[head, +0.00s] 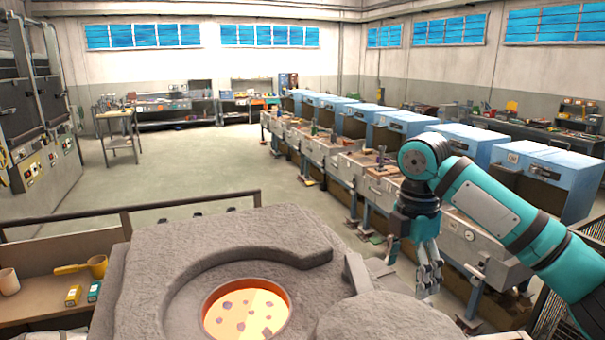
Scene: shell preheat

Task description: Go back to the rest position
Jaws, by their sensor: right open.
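My right gripper (429,278) hangs at the end of my teal right arm, pointing down at the right of the head view. Its fingers are open and I see nothing between them. It is to the right of the grey stone-like furnace (150,270) and apart from it. The furnace's round opening glows orange, and several darker lumps show in the glowing content (243,318). My left gripper is not in the picture.
A wooden shelf (40,283) at the left holds a yellow ladle (96,266), a cup (9,282) and small boxes. A dark rail (190,204) runs behind the furnace. A row of blue-hooded benches (407,125) stands at right. The middle floor (200,170) is clear.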

